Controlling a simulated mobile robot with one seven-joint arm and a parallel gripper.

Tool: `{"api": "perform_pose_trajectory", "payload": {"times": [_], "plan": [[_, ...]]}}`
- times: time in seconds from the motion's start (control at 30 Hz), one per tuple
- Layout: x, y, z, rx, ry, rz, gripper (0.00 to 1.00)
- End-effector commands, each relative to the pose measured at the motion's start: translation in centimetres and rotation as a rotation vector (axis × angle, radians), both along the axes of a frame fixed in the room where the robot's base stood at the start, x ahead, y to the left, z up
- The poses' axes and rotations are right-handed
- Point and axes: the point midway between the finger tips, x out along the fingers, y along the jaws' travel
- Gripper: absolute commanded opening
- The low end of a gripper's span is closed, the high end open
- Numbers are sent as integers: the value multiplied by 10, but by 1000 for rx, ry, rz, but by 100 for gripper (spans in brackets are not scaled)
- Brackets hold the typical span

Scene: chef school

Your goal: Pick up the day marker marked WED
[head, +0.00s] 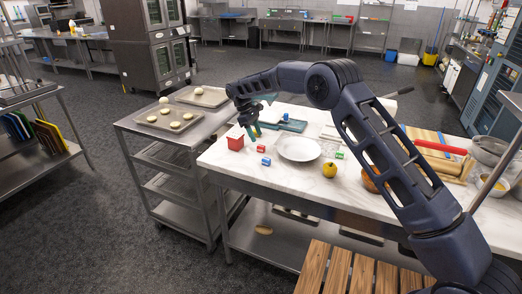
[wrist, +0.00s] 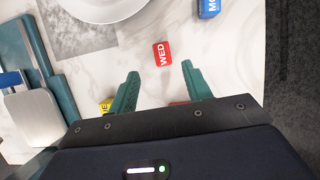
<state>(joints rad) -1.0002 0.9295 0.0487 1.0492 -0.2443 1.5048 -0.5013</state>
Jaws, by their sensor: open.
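The red day marker marked WED (wrist: 162,53) lies on the white marble top, just beyond my open fingertips in the wrist view and roughly centred between them. My gripper (wrist: 160,69) has its two teal fingers apart with nothing held between them. In the head view my gripper (head: 251,130) is above the left part of the counter, near the small markers. A blue marker whose visible letters start with MO (wrist: 208,8) lies farther out at the upper right. A yellow marker (wrist: 105,105) is partly hidden beside the left finger.
A white plate (head: 299,149) lies right of the markers. A steel rack with baking trays (head: 166,120) stands left of the counter.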

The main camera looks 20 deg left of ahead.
Motion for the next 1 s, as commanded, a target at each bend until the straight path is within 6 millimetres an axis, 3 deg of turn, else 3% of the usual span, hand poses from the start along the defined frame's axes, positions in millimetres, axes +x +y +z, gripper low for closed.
{"api": "perform_pose_trajectory", "payload": {"times": [0.23,0.53,0.87,1.0], "plan": [[-1,-7,-14,-1,0,0,49],[-4,-22,-49,-1,1,0,49],[-4,-25,-54,1,0,0,49],[-4,-25,-54,1,0,0,24]]}}
